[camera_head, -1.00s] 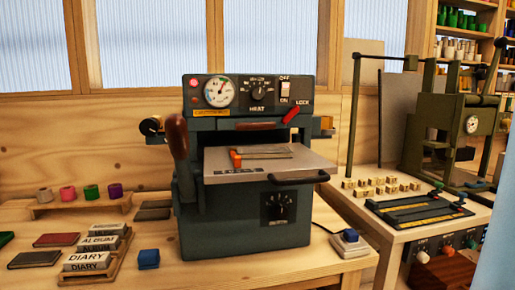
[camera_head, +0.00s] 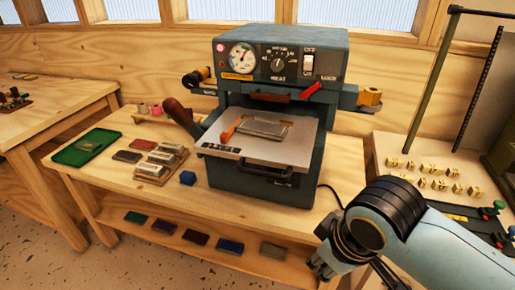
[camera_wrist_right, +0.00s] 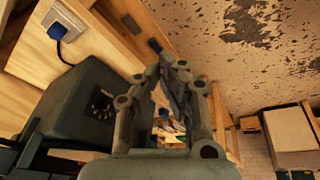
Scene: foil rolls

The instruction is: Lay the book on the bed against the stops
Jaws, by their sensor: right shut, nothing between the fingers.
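The bed (camera_head: 288,151) is the pale plate pulled out at the front of the dark press. Orange stops (camera_head: 231,129) stand at its left, beside a flat grey piece (camera_head: 263,128) that I cannot identify surely. My right gripper (camera_head: 322,267) is low, in front of the table's right part, away from the bed. In the wrist view its fingers (camera_wrist_right: 172,68) are shut and empty. My left gripper is not in view.
A green tray (camera_head: 78,150), a rack of labelled blocks (camera_head: 160,163) and a blue block (camera_head: 187,178) share the table. Several books, one of them green (camera_head: 136,217), lie on the lower shelf. A cable runs right of the press (camera_head: 270,190). A second bench stands at right.

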